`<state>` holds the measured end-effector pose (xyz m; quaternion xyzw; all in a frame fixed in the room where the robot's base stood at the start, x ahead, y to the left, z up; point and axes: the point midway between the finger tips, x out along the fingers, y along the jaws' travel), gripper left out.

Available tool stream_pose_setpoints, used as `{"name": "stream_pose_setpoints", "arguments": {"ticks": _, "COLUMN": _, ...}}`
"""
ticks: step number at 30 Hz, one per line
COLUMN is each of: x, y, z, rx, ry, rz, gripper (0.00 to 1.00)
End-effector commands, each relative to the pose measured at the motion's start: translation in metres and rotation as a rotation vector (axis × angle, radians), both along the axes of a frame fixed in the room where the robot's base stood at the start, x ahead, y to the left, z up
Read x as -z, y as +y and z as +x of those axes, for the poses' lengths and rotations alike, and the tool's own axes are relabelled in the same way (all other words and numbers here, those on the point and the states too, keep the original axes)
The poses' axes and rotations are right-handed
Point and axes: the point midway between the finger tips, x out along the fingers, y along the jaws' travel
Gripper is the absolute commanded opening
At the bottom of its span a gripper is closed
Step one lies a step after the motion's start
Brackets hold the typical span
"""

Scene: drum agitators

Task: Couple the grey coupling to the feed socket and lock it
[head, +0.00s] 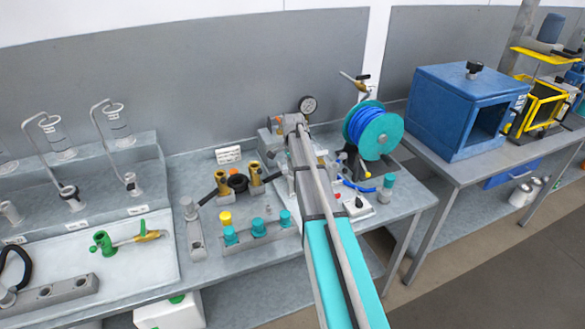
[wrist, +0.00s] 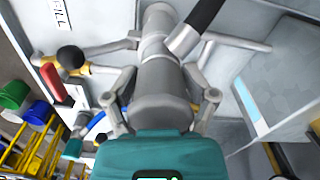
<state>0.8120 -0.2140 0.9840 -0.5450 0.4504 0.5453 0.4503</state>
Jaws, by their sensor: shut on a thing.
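The grey coupling (wrist: 162,85) is a thick grey cylinder between the two fingers of my gripper (wrist: 163,98) in the wrist view. My gripper is shut on it, one finger on each side. Beyond it, a narrower grey neck meets a grey fitting (wrist: 155,22), probably the feed socket; I cannot tell whether the coupling is fully seated. A lever with a grey sleeve and black grip (wrist: 206,14) slants up to the right from this joint. In the head view my gripper (head: 292,122) is at the back of the bench, and my arm hides most of the joint.
A pressure gauge (head: 307,105) stands just behind my gripper. A blue hose reel (head: 372,130) is close on the right. Brass valves with black handles (head: 237,182) and a rack of teal and yellow caps (head: 257,232) are to the left. A blue box (head: 460,105) stands further right.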

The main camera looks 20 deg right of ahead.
Motion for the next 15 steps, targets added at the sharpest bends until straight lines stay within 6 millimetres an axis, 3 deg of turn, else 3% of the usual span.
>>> {"name": "stream_pose_setpoints", "arguments": {"ticks": 5, "x": 0.0001, "y": 0.0000, "z": 0.0000, "rx": 0.000, "ry": 0.000, "rz": 0.000, "gripper": 0.09}}
{"name": "stream_pose_setpoints", "arguments": {"ticks": 6, "x": 0.0001, "y": 0.0000, "z": 0.0000, "rx": 0.000, "ry": 0.000, "rz": 0.000, "gripper": 0.73}}
{"name": "stream_pose_setpoints", "arguments": {"ticks": 10, "x": 0.0001, "y": 0.0000, "z": 0.0000, "rx": 0.000, "ry": 0.000, "rz": 0.000, "gripper": 0.97}}
{"name": "stream_pose_setpoints", "arguments": {"ticks": 15, "x": 0.0002, "y": 0.0000, "z": 0.0000, "rx": 0.000, "ry": 0.000, "rz": 0.000, "gripper": 1.00}}
